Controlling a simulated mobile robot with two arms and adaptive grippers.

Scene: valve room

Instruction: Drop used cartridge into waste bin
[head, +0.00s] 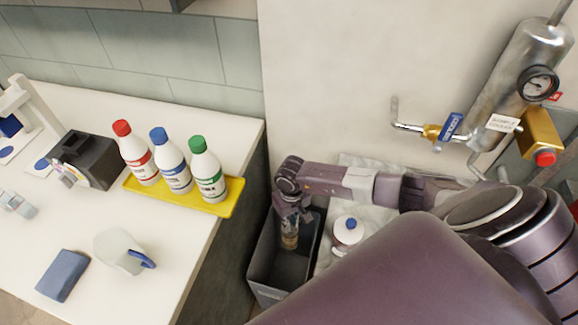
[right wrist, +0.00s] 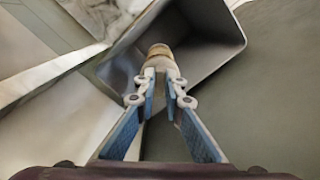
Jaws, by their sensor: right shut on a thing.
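The used cartridge (head: 289,241) is a small cylinder with a tan-brown end. My right gripper (head: 291,222) is shut on it and points down over the open mouth of the dark grey waste bin (head: 268,290). In the right wrist view the cartridge (right wrist: 160,52) sticks out beyond the fingertips (right wrist: 160,82), with the bin's inner wall (right wrist: 212,28) around and behind it. Whether the cartridge's lower end is above or below the rim is hard to tell. The bin stands on the floor beside the white counter. My left gripper is not seen.
A white bottle with a blue cap (head: 348,232) stands right of the bin. Pipes with a blue valve handle (head: 451,126) are at right.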

